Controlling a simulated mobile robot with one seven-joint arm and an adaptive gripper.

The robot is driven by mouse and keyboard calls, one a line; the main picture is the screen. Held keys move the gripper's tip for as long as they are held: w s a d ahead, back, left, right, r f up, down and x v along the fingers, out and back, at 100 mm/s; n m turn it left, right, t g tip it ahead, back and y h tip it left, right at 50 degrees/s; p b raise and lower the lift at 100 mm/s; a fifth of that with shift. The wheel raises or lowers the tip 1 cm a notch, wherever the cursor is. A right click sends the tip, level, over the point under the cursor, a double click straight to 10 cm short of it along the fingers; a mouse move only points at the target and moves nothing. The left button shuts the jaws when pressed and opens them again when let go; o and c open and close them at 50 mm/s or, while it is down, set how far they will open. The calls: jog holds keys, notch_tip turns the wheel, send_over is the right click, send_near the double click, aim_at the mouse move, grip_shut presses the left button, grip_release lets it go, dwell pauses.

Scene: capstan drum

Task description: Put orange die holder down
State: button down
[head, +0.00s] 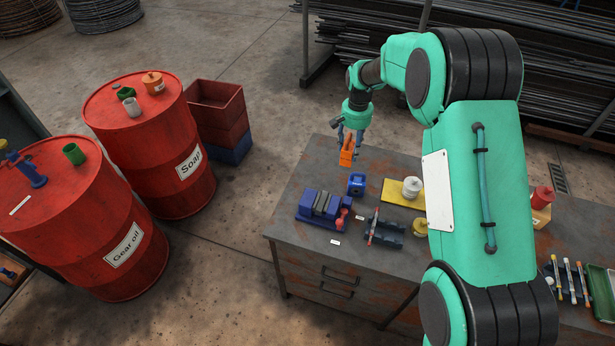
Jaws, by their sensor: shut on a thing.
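My gripper (348,136) points down over the far left part of the workbench (305,195) in the head view. It is shut on the orange die holder (347,154), which hangs below the fingers and looks upright. I cannot tell whether the die holder's bottom touches the bench top or is a little above it. The fingers partly hide its upper end.
A blue block-like holder (356,184) stands close in front of the orange one. A blue vise (322,207), a yellow board (394,194) with a white pot (412,187) and a rack (385,230) are nearer. Bare bench lies left of the gripper.

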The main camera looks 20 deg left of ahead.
jog(key=w+a+f+p, duration=0.1)
jog(key=a+f, duration=0.1)
jog(key=a, duration=0.6)
jog(key=w+a+f+p, duration=0.1)
jog(key=w+a, duration=0.1)
jog(key=a, duration=0.7)
jog(key=shift+s+d+f, duration=0.1)
jog(key=shift+f, duration=1.25)
jog(key=shift+s+f, duration=0.1)
jog(key=shift+f, duration=1.2)
jog(key=shift+f, duration=0.15)
jog(key=shift+f, duration=2.95)
jog(key=shift+f, duration=1.9)
jog(key=shift+f, duration=0.2)
jog(key=c, duration=0.8)
grip_release()
jog(key=shift+s, duration=0.1)
